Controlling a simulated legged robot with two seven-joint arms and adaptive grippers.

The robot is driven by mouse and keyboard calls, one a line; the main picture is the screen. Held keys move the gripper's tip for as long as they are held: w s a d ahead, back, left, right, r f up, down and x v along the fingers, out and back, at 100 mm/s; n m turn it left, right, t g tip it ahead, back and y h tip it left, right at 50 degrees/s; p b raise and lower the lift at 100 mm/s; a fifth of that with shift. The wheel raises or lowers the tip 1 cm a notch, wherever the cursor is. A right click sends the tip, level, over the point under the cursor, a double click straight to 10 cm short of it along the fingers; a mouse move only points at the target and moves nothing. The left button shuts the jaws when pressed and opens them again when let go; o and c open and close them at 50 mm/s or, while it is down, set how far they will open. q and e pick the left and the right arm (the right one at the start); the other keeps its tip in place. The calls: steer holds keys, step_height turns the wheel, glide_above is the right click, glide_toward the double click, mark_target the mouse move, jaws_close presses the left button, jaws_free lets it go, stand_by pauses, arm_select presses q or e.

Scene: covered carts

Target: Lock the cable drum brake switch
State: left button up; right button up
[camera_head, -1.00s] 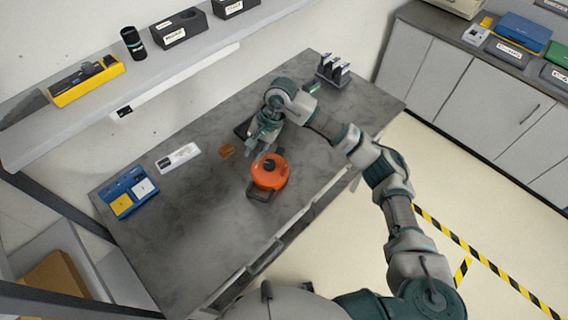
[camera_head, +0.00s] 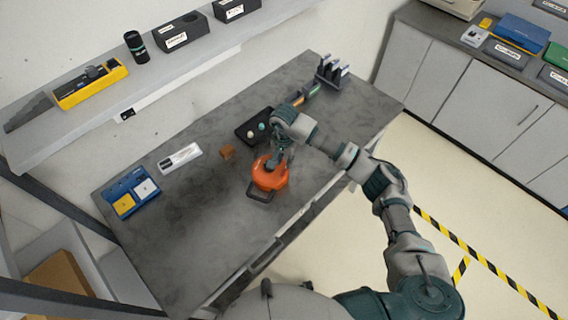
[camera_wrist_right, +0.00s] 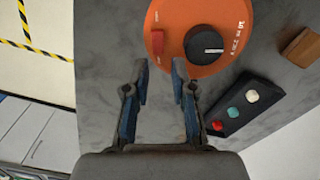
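The orange cable drum (camera_head: 268,181) stands on the grey workbench, with a dark handle or foot at its front. In the right wrist view the drum (camera_wrist_right: 222,18) has a black central knob (camera_wrist_right: 203,46) with a white mark. A red switch (camera_wrist_right: 156,42) sits on the drum's face left of the knob. My right gripper (camera_head: 273,164) is over the drum and partly hides it. In the wrist view its two fingers (camera_wrist_right: 161,76) are apart and empty, with the red switch just beyond the gap. I cannot tell whether they touch the drum. My left gripper is not in view.
A black tray (camera_head: 242,134) with small coloured round pieces and a brown block (camera_head: 228,152) lie near the drum. A white labelled item (camera_head: 180,158) and a blue box (camera_head: 131,193) are farther left. A dark rack (camera_head: 332,72) stands at the back. The front-left bench is clear.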

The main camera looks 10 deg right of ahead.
mark_target(285, 169)
step_height(285, 169, down, 2)
steer(key=shift+f, duration=0.2)
steer(key=shift+d+f, duration=0.15)
steer(key=shift+f, duration=0.35)
steer(key=shift+c, duration=0.3)
